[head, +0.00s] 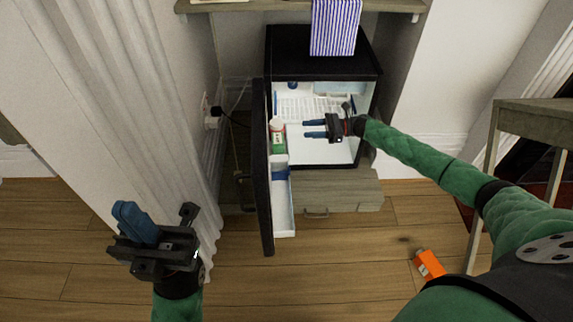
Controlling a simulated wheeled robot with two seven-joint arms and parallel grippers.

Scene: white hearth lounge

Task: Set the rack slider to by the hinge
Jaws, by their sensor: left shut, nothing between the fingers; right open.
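A small black fridge (325,45) stands against the wall with its door (264,190) swung open on the left, the hinge side. A white wire rack (300,104) is inside the white interior. A small blue piece (292,85) shows at the rack's back left; I cannot tell if it is the slider. My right gripper (306,128) is open and empty, in front of or over the rack, fingers pointing left toward the door. It hides part of the rack. My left gripper (128,218) is shut and empty, low at the left, away from the fridge.
A bottle with a green label (278,142) stands in the door shelf. A wooden drawer front (330,190) is below the fridge. A striped cloth (335,28) hangs above. An orange object (429,263) lies on the floor. A side table (535,118) is at right.

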